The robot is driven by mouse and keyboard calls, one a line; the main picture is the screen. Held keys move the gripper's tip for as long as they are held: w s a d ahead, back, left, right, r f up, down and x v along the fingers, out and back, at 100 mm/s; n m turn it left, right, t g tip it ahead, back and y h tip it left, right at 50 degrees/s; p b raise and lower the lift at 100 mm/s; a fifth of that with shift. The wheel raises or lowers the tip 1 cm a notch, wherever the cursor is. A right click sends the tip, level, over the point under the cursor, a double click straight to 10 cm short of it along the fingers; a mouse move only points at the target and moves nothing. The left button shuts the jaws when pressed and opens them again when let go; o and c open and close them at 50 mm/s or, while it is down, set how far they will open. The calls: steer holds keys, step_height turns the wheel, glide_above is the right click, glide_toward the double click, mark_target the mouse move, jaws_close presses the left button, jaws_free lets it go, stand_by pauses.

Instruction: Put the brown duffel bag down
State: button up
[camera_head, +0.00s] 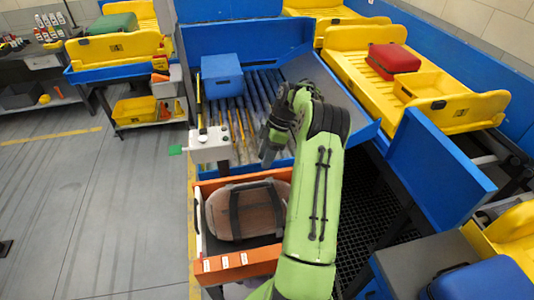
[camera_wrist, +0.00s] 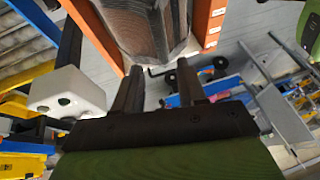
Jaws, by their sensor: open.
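The brown duffel bag (camera_head: 221,213) lies in the orange bin (camera_head: 248,264) in front of the roller conveyor, with dark straps across it. My gripper (camera_head: 268,156) is above and to the right of the bag, near the conveyor's front end, and apart from it. In the wrist view my gripper (camera_wrist: 160,67) has its two dark fingers spread with nothing between them. The bag (camera_wrist: 130,22) shows beyond the fingertips at the top, beside the orange bin wall (camera_wrist: 205,22). My arm covers the bin's right side in the head view.
A blue box (camera_head: 222,75) sits on the rollers at the back. A white control box (camera_head: 209,146) stands just behind the bin. A red case (camera_head: 393,59) lies on a yellow tray (camera_head: 350,75) at right. The grey floor at left is clear.

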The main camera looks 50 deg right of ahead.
steer(key=s+a+r+m+h, duration=0.1)
steer(key=a+r+m+h, duration=0.3)
steer(key=a+r, duration=1.45)
steer(key=s+a+r+m+t+h, duration=0.1)
steer(key=s+a+r+m+t, duration=0.2)
steer(key=s+a, duration=0.85)
steer(key=s+f+m+t+b, duration=0.1)
steer(key=s+f+m+b, duration=0.2)
steer(key=s+f, duration=0.3)
step_height(320, 180, down, 2)
steer(key=shift+s+a+f+m+t+b, duration=0.1)
steer(key=shift+s+a+m+t+b, duration=0.25)
steer(key=shift+b, duration=0.35)
steer(key=shift+d, duration=0.1)
